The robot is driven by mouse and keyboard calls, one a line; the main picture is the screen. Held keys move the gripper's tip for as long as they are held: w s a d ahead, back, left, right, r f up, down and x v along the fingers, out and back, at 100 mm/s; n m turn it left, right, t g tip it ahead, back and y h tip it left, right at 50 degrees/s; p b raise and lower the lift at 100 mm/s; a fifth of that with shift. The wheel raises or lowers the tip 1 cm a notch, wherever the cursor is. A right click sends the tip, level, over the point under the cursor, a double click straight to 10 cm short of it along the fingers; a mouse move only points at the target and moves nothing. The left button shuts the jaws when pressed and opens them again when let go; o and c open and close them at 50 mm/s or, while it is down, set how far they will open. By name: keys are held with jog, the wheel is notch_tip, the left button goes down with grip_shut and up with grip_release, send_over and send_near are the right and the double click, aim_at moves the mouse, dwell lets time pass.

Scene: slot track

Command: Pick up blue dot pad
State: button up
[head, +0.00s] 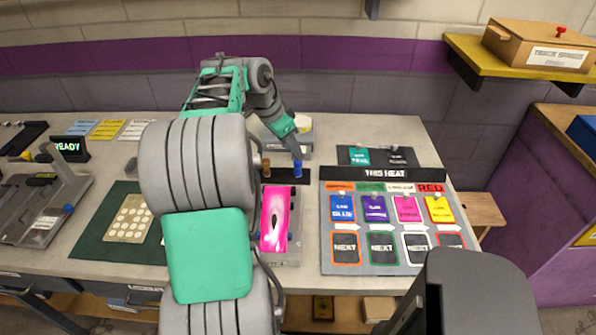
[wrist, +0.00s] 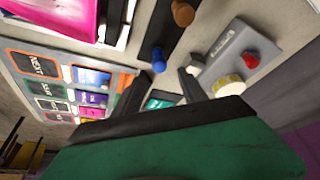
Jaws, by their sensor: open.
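A small blue upright piece, which looks like the blue dot pad (head: 298,168), stands at the right end of a black strip (head: 284,178) in the head view. In the wrist view the blue piece (wrist: 158,60) shows just past the fingertips, roughly in line with the gap between them. My gripper (wrist: 163,74) is open and empty. I cannot tell its exact distance from the blue piece. A similar brown piece (head: 266,167) stands left of it on the same strip; it also shows in the wrist view (wrist: 183,13).
A pink slot car (head: 274,220) lies in front of the strip. The "THIS HEAT" board (head: 385,262) with coloured cards is to the right. A grey device (wrist: 222,58) with a red button and yellow knob stands near the gripper. A green mat (head: 95,240) is at left.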

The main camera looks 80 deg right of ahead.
aim_at(298, 168)
jog(key=x, duration=0.7)
jog(key=shift+f, duration=0.1)
jog(key=shift+w, duration=0.1)
grip_shut()
